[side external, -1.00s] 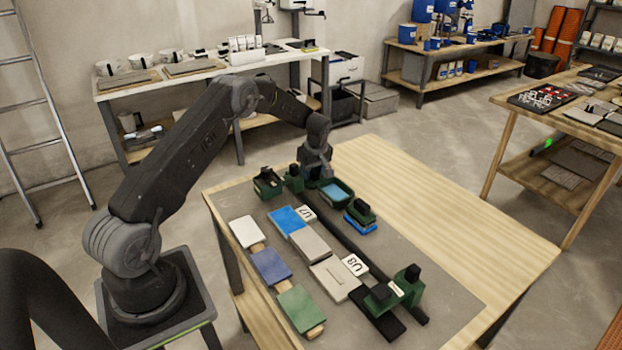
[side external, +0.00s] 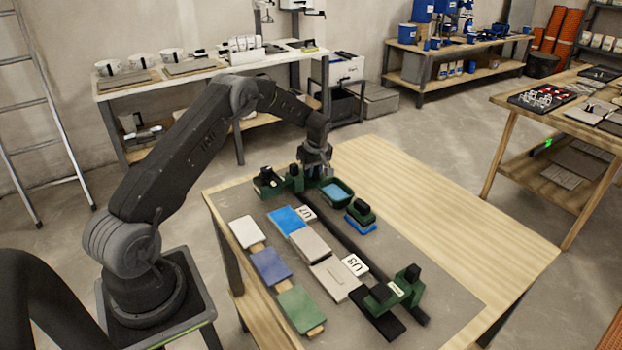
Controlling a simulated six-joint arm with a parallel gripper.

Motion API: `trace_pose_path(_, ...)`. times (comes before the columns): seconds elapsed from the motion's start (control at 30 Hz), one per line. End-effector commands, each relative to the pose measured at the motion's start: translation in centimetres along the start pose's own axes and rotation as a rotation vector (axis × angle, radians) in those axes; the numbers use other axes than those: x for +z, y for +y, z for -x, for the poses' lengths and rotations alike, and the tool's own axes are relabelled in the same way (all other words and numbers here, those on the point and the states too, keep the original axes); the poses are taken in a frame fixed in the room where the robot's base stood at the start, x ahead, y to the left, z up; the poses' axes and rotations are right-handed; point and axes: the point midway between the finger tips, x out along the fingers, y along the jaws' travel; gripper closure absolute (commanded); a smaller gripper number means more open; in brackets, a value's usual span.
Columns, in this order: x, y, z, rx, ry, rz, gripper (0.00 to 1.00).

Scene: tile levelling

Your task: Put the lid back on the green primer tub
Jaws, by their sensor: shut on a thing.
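The green primer tub (side external: 337,191) appears to be the open green container with light blue inside, at the far end of the grey mat. My gripper (side external: 315,174) points down just left of and behind it. It is shut on a small dark thing largely hidden by the fingers; I cannot tell whether this is the lid. Whether it touches the mat or tub is unclear. No separate lid can be made out for certain.
Green tools with black knobs (side external: 268,183) stand left of the gripper. A green-and-black block on a blue pad (side external: 361,214) is close in front of the tub. Tiles (side external: 310,243) and a dark bar (side external: 345,238) run nearer. The right wooden tabletop (side external: 440,210) is clear.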

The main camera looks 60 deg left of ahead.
Motion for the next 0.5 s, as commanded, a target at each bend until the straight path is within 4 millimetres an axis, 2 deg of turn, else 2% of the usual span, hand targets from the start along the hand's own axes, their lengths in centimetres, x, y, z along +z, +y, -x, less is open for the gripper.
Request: trace_pose_path(0.5,-1.0,0.0,4.9,0.002,0.001,0.0,0.92)
